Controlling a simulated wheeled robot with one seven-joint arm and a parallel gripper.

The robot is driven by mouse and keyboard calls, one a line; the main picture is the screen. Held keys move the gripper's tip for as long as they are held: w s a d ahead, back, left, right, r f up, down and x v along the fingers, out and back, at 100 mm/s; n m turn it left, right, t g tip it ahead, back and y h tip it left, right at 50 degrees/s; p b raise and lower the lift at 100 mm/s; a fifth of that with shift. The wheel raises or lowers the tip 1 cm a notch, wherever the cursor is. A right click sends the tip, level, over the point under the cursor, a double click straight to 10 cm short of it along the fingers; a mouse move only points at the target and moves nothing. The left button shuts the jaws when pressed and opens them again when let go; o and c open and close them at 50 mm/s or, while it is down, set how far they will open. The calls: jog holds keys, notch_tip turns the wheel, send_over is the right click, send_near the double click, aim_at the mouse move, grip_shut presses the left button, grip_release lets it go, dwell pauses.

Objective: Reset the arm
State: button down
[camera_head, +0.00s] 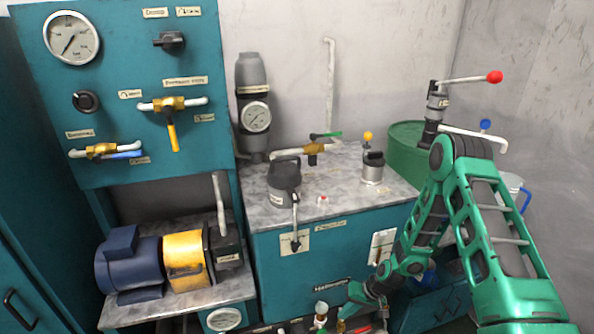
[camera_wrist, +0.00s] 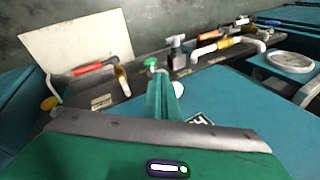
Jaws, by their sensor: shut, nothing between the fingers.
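My green arm (camera_head: 480,215) comes in from the right in the head view and bends down in front of the teal cabinet. My gripper (camera_head: 355,302) is low at the bottom centre, in front of the cabinet's lower part. It is small there and partly lost among the fittings. In the wrist view my gripper (camera_wrist: 163,95) points away from the camera, its narrow green fingers together. It is shut and empty. I cannot tell whether it touches anything.
The teal hydraulic cabinet (camera_head: 350,255) carries a dark pump with a lever (camera_head: 284,182) and a small grey canister (camera_head: 373,170). A teal gauge panel (camera_head: 120,120) and a blue-and-yellow motor (camera_head: 185,260) are left. A red-knobbed lever (camera_head: 470,79) and a green drum (camera_head: 402,150) are right.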

jog(key=s+d+r+h, duration=0.2)
jog(key=d+r, duration=0.4)
jog(key=r, duration=0.4)
jog(key=s+d+r+m+h, duration=0.1)
jog(key=s+d+r, duration=0.1)
jog(key=d+r, duration=0.6)
jog(key=s+d+r+h, duration=0.2)
jog(key=d+r, duration=0.3)
jog(key=r, duration=0.6)
jog(key=s+d+r+m, duration=0.2)
jog(key=s+d+r, duration=0.2)
jog(key=s+r, duration=0.65)
jog(key=s+r+m, duration=0.1)
jog(key=s+r, duration=0.3)
jog(key=s, duration=0.4)
jog(key=s+r+m+g, duration=0.1)
jog(key=s+r, duration=0.3)
jog(key=s, duration=0.3)
jog(key=shift+s+d+m, duration=0.25)
jog(key=shift+s+m, duration=0.15)
